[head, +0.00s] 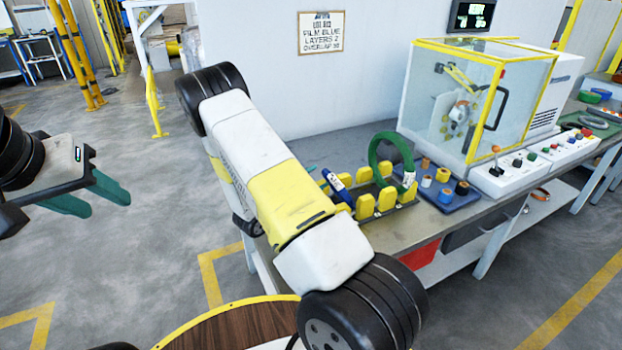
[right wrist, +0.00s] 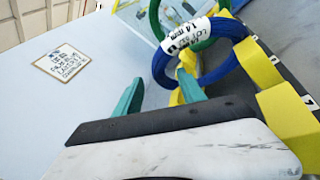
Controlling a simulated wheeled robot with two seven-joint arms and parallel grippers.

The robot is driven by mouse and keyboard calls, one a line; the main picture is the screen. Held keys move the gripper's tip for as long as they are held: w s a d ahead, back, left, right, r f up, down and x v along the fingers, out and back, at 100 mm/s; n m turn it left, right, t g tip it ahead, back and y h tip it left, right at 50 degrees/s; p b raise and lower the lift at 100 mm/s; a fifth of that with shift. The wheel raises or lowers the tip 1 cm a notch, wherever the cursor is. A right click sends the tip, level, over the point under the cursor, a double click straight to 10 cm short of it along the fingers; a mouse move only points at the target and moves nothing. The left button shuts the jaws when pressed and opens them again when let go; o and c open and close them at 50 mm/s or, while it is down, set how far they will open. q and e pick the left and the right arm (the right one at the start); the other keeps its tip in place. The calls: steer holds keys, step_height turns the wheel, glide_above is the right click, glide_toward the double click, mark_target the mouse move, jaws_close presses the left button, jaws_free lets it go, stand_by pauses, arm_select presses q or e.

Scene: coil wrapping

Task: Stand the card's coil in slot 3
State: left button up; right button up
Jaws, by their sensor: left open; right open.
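The card (head: 321,33) on the wall reads film blue, layers 2; its lot number is small. A blue coil (head: 338,187) with a white label stands among the yellow rack posts (head: 365,207), partly hidden by my right arm. In the right wrist view the blue coil (right wrist: 205,78) is just beyond my open right gripper (right wrist: 160,92); its fingertips are near the coil's lower left side, with no grip on it. A green coil (head: 374,150) stands upright in the rack behind it. My left gripper (head: 108,206) is open and empty over the floor. Slot numbers are not clearly readable.
A blue tray with spools (head: 463,200) sits right of the rack. A clear-walled machine (head: 475,95) with yellow edges and a control panel (head: 540,160) stand further right on the bench. A round wooden top (head: 225,328) lies at the bottom.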

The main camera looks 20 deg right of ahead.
steer(key=shift+n, duration=0.5)
steer(key=x, duration=0.8)
steer(key=shift+w+a+f, duration=0.1)
steer(key=shift+w+f, duration=0.15)
steer(key=shift+f, duration=0.05)
jaws_close()
steer(key=shift+r, duration=0.1)
stand_by(0.5)
